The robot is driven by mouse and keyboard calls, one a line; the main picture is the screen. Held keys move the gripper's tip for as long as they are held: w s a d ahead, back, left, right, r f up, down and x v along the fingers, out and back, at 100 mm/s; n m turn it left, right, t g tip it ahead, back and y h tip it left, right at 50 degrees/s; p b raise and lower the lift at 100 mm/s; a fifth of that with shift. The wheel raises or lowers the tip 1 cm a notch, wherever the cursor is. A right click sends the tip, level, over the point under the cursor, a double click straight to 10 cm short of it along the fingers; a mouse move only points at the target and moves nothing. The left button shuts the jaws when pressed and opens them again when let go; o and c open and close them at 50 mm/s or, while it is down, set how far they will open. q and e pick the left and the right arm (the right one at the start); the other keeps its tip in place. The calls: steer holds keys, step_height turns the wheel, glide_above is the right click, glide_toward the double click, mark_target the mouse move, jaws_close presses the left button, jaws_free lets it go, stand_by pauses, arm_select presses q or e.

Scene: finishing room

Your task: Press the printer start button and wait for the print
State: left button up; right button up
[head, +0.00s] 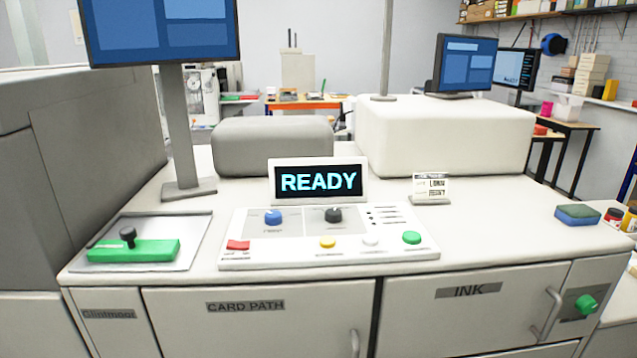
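The printer (480,228) fills the middle of the head view, with a white control panel (290,252) on its top. The panel has a green round button (411,238) at its right end, a white button (370,241), a yellow button (327,242) and a red switch (238,245). A blue knob (273,217) and a black knob (333,215) sit behind them. I cannot read the small labels. The display (319,181) behind the panel reads READY. Neither of my grippers shows in this view.
A green block with a black knob (133,250) lies on a plate at the left. A monitor on a post (178,130) stands behind it. A small sign (430,188) and a sponge (577,215) are at the right. A green knob (585,304) is on the front.

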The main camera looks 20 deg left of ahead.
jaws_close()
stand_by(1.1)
